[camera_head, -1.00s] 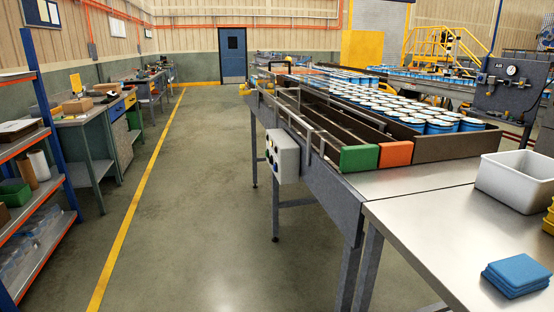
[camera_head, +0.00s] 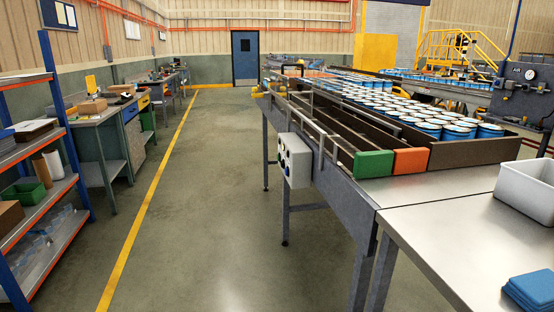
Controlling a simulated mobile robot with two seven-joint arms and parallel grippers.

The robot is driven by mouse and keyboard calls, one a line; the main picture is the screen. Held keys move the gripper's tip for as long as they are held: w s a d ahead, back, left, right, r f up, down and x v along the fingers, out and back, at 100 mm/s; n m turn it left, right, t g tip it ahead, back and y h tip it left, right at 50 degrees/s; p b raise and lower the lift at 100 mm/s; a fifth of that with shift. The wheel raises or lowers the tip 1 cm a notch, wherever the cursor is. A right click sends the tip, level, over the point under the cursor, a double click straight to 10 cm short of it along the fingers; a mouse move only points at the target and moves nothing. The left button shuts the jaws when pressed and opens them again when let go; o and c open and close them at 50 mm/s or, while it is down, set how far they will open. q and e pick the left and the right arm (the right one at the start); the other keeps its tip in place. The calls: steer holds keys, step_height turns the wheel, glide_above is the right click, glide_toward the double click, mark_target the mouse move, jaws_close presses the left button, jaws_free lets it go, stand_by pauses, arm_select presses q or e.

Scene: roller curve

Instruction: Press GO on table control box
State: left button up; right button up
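A pale grey control box (camera_head: 295,160) is fixed to the left side of the roller table (camera_head: 345,205), below its side rail. It has several small dark buttons on its left face. One of them looks blue, but no label can be read, so I cannot tell which is GO. Neither of my grippers shows in the head view.
A white bin (camera_head: 528,188) and blue cloths (camera_head: 531,290) are at right. Shelves (camera_head: 40,150) and workbenches (camera_head: 105,115) line the left. The floor (camera_head: 220,215) between is clear.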

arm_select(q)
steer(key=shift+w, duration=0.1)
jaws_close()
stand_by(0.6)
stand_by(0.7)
